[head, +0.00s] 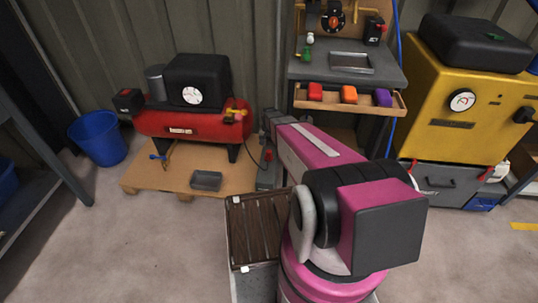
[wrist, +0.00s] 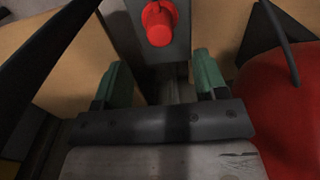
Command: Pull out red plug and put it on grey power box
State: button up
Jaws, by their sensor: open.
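In the wrist view a red plug (wrist: 159,24) sits on the face of a grey box (wrist: 181,42), which looks like the grey power box. The plug is ahead of my gripper (wrist: 161,78), between the lines of its two green fingers. The fingers are apart with nothing between them, and I see a gap between them and the plug. In the head view a narrow grey box (head: 267,178) stands beside the red compressor, partly hidden by my arm. My gripper is mostly hidden there behind my arm.
The red compressor (head: 180,122) on its wooden pallet (head: 150,176) is close on one side; its red tank (wrist: 285,110) fills the right of the wrist view. A workbench (head: 390,76) and yellow machine (head: 450,85) stand to the right. A slatted crate (head: 258,225) is in front.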

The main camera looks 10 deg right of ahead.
aim_at(269, 151)
jog(key=shift+f, duration=0.2)
jog(key=shift+f, duration=4.3)
grip_shut()
jog(key=shift+r, duration=0.25)
jog(key=shift+r, duration=2.75)
